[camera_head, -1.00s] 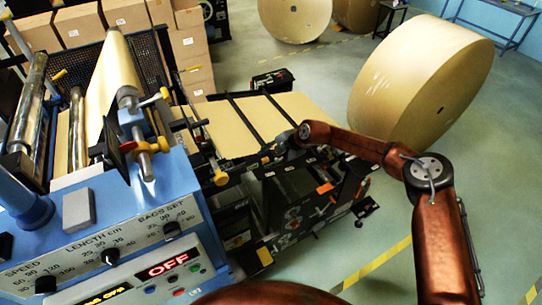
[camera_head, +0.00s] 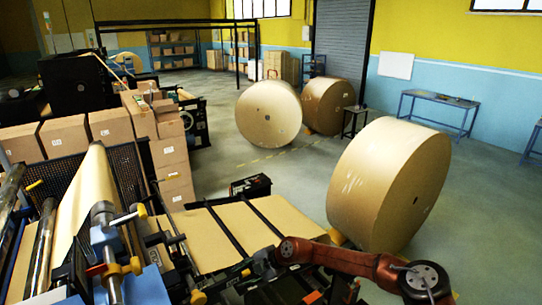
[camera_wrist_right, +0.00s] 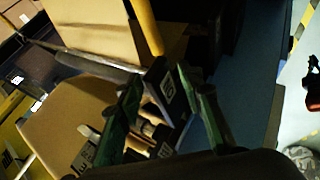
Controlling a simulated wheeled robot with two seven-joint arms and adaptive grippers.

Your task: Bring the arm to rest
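My right arm (camera_head: 345,260) reaches in from the lower right of the head view, its reddish-brown links bent over the front of the machine's flat bed. Its gripper (camera_head: 258,264) is small and dark there, at the near edge of the bed. In the right wrist view the two dark green fingers of the right gripper (camera_wrist_right: 158,78) stand apart with a gap between them. Dark machine parts and a small number label show behind the gap; I see nothing held. My left gripper is in neither view.
The bag machine's bed (camera_head: 215,240) with tan paper and dark straps lies beside the arm. A large kraft roll (camera_head: 375,185) stands behind the arm at right. Cardboard boxes (camera_head: 65,138) are stacked at left. A blue table (camera_head: 440,105) stands by the wall.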

